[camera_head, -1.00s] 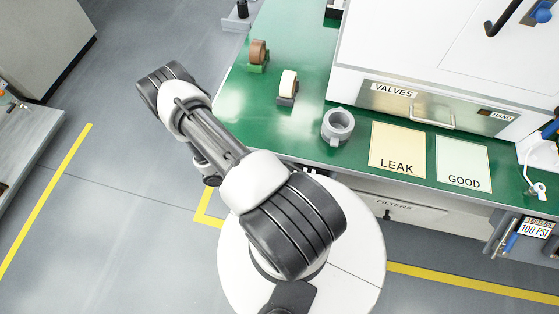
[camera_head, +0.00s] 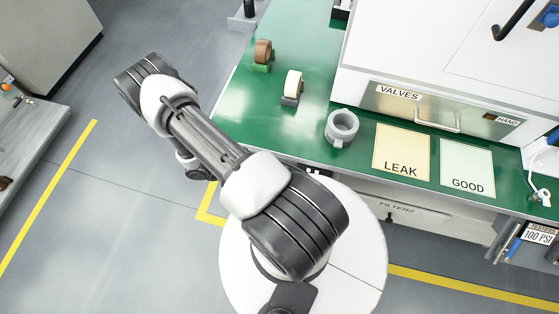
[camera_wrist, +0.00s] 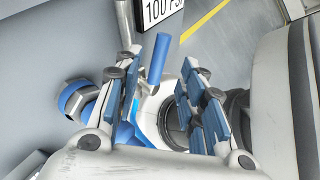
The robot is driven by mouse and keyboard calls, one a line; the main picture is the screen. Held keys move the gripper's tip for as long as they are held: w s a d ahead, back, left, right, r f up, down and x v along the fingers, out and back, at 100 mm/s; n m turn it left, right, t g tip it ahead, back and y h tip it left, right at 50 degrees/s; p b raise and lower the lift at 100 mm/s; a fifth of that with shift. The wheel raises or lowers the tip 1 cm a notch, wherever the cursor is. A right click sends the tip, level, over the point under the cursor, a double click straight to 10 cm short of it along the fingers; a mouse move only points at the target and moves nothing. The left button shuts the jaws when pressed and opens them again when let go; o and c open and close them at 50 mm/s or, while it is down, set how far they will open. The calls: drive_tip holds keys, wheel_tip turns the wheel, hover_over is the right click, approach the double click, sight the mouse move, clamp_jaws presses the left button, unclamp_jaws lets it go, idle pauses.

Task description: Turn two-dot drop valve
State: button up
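My gripper (camera_wrist: 157,75) is open in the wrist view, its two blue-padded fingers apart with nothing clamped between them. A blue lever-like handle (camera_wrist: 158,58) shows in the gap near the fingertips; I cannot tell whether it touches the left finger. Below it is a white fitting (camera_wrist: 150,104) with a dark round opening, partly hidden by the fingers. A blue ring with a grey nut (camera_wrist: 75,98) sits left of the left finger. No two-dot mark is readable, so I cannot tell which valve this is. The head view shows my arm, but not the fingers.
A 100 PSI sign (camera_wrist: 163,10) is close above the fingertips. A testers sign (camera_head: 540,232) hangs at right.

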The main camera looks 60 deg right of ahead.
drive_tip(key=v, duration=0.5)
drive_tip(key=shift+w+a+r, duration=0.1)
drive_tip(key=shift+w+r, duration=0.15)
drive_tip(key=shift+w, duration=0.05)
drive_tip(key=shift+c, duration=0.6)
